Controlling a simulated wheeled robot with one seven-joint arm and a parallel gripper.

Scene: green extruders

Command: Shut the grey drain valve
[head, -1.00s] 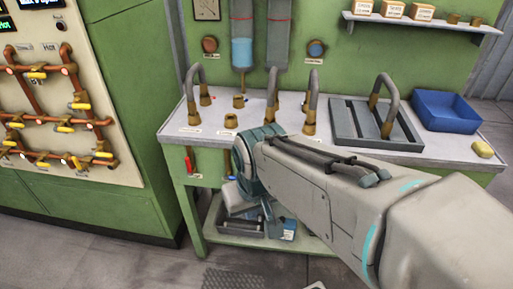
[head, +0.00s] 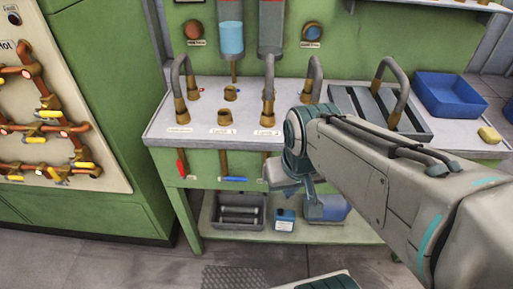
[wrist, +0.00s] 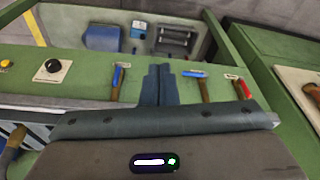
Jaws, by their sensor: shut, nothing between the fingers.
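Several drain pipes with small lever valves come down the green front of the bench (head: 330,165). In the head view, a red lever (head: 182,163) hangs slanted at the left and a blue lever (head: 235,179) lies crosswise on the middle pipe. My gripper's wrist hides the area right of them. In the wrist view, a blue lever (wrist: 117,76) lies along its pipe left of my gripper (wrist: 159,84). A crosswise lever (wrist: 194,73) and the red lever (wrist: 240,88) are to the right. No lever is clearly grey. My gripper is shut and empty, apart from the levers.
A black knob (wrist: 52,68) and yellow button (wrist: 6,64) are on the bench front. Hoses, a slotted grey tray (head: 345,105) and a blue bin (head: 450,94) stand on top. The lower shelf (head: 255,229) holds a grey toolbox (head: 239,212) and blue items.

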